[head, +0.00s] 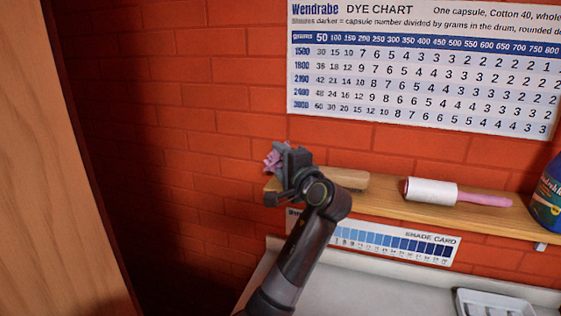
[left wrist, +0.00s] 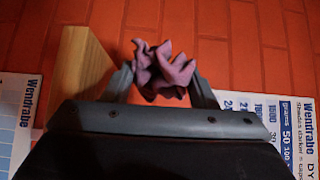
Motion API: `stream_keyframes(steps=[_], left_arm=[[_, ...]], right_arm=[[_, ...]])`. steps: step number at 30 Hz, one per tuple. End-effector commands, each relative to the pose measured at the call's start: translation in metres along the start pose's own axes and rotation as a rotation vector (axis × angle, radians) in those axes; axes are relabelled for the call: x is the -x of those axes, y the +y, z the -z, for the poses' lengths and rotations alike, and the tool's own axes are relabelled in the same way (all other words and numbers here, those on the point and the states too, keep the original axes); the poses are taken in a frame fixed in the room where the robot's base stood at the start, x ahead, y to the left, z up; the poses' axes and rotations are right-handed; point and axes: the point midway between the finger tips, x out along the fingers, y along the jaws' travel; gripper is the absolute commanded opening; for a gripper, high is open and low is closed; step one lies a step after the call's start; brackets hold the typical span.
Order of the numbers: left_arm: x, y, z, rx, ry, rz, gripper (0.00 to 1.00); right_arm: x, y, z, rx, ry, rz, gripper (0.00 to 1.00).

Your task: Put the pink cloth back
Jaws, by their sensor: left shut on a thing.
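The pink cloth (left wrist: 163,70) is a crumpled bundle between the two fingers of my left gripper (left wrist: 162,85) in the left wrist view. In the head view the cloth (head: 271,157) shows as a small pink patch at the tip of my left gripper (head: 280,165). The gripper is shut on it, at the left end of the wooden wall shelf (head: 387,207). From these views I cannot tell whether the cloth touches the shelf. My right gripper is not in view.
On the shelf are a wooden block-like item (head: 350,179), a lint roller (head: 432,191) with a pink handle and a blue bottle (head: 548,200). A dye chart (head: 420,70) and shade card (head: 400,245) are on the brick wall. A white tray (head: 500,303) stands below. A wooden panel (head: 60,160) rises at left.

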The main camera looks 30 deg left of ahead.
Motion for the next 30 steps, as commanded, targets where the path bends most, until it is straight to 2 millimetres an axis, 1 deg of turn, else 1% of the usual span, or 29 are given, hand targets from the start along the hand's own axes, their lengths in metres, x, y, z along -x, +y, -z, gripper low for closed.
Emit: stream_keyframes(steps=[1, 6, 7, 11, 20, 23, 24, 26, 30], left_arm=[[0.0, 0.01, 0.0, -0.009, -0.003, -0.015, 0.19], [0.0, 0.015, 0.0, -0.013, -0.004, -0.022, 0.19], [0.0, 0.015, 0.0, -0.014, -0.004, -0.023, 0.56], [0.0, 0.017, 0.001, -0.015, -0.002, -0.026, 0.73], [0.001, 0.017, 0.001, -0.015, 0.0, -0.029, 0.74], [0.001, 0.009, 0.002, -0.014, 0.0, -0.028, 0.74], [0.0, 0.004, 0.002, -0.013, 0.001, -0.027, 0.74], [0.009, 0.009, 0.003, -0.013, 0.004, -0.03, 0.74], [0.036, 0.008, 0.003, -0.008, 0.005, -0.027, 0.74]], right_arm=[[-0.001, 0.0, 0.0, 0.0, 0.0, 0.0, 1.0], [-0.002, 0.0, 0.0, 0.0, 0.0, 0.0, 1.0], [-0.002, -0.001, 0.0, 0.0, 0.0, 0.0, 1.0], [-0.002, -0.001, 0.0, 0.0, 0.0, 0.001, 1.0], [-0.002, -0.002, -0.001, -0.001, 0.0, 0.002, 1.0], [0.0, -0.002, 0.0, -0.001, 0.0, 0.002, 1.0], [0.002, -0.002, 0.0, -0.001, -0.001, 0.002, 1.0], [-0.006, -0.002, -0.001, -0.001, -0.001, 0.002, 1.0], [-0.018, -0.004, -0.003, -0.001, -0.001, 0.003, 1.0]])
